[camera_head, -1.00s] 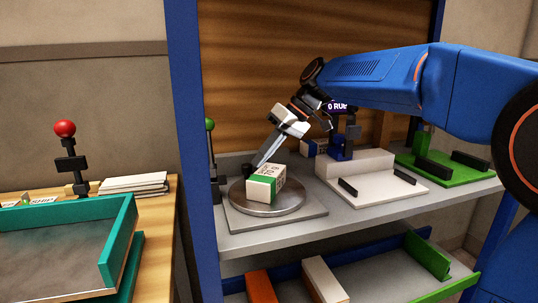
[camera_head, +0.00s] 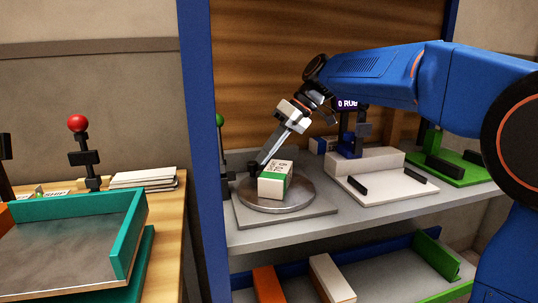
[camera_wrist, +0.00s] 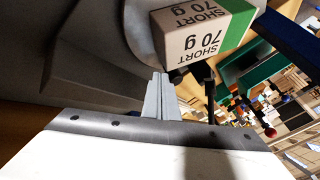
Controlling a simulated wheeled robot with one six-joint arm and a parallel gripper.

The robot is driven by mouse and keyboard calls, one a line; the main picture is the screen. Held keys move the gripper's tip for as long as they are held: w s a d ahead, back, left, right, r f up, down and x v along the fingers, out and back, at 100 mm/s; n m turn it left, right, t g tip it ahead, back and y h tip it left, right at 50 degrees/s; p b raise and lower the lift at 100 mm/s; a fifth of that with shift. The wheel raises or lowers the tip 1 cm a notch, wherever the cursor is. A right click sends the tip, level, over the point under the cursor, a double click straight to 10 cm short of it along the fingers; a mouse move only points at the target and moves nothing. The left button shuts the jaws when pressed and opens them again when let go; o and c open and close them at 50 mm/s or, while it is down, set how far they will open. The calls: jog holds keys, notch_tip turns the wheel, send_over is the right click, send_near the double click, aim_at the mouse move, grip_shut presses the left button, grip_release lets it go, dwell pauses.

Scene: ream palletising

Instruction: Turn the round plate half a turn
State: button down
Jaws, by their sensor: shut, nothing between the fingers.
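The round plate (camera_head: 302,195) is a grey metal disc on a flat grey base on the shelf. A white and green ream (camera_head: 273,184) lies on it; in the wrist view the ream (camera_wrist: 205,38) reads "SHORT 70 g". My gripper (camera_head: 264,161) is shut and empty, tilted down, with its tips at the plate's back left, beside the ream. A dark knob or peg (camera_head: 256,170) shows by the tips; whether they touch it I cannot tell. In the wrist view the shut fingers (camera_wrist: 160,98) point toward the plate's edge (camera_wrist: 146,42).
To the right stand a white fixture (camera_head: 385,186) with dark blocks and a green fixture (camera_head: 455,172). A green-knobbed lever (camera_head: 220,121) stands by the blue post at left. A teal tray (camera_head: 75,245) and a red-knobbed lever (camera_head: 78,123) are on the left table.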

aim_at(251, 162)
jog(key=shift+s+a+n+g, duration=0.2)
jog(key=shift+a+n+g, duration=0.15)
jog(key=shift+a+n, duration=0.15)
jog(key=shift+s+a+n+g, duration=0.2)
jog(key=shift+a+n+g, duration=0.15)
jog(key=shift+n, duration=0.25)
jog(key=shift+s+a, duration=0.8)
jog(key=shift+a, duration=0.25)
